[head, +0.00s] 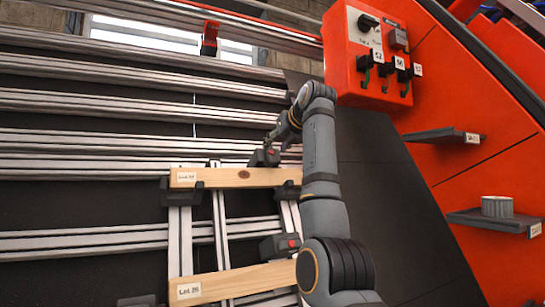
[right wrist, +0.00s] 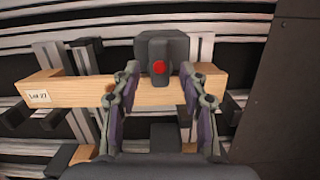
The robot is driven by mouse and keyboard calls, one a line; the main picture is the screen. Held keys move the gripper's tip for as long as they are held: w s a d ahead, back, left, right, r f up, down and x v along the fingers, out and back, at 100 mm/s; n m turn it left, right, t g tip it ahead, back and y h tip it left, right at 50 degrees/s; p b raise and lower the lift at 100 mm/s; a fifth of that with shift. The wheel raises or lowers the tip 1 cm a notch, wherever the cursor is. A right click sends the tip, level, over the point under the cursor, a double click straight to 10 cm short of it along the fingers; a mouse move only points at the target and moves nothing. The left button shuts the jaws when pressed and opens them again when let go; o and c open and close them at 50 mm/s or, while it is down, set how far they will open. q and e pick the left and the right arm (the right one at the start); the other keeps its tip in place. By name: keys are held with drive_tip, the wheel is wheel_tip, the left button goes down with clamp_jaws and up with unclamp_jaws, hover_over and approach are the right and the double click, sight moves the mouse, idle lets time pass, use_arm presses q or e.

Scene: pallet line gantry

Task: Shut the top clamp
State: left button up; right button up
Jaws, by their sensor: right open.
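The top clamp (head: 265,157) is a dark block with a red spot, at the upper edge of the upper wooden board (head: 225,178), towards the board's right end. In the right wrist view the clamp (right wrist: 160,45) has a dark upright piece that hangs in front of the board (right wrist: 75,92). My right gripper (head: 275,140) is at the clamp. In the right wrist view its fingers (right wrist: 160,95) are open, one on each side of the clamp's dark upright piece. My left gripper is not in view.
A second clamp (head: 280,246) with a red spot sits above the lower wooden board (head: 235,284). Metal rails (head: 80,140) cross the dark wall. A red control box (head: 372,50) hangs close to my right arm. Shelves (head: 440,135) stick out at the right.

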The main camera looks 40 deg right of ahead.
drive_tip(key=v, duration=0.2)
drive_tip(key=r+v, duration=0.1)
drive_tip(key=v, duration=0.2)
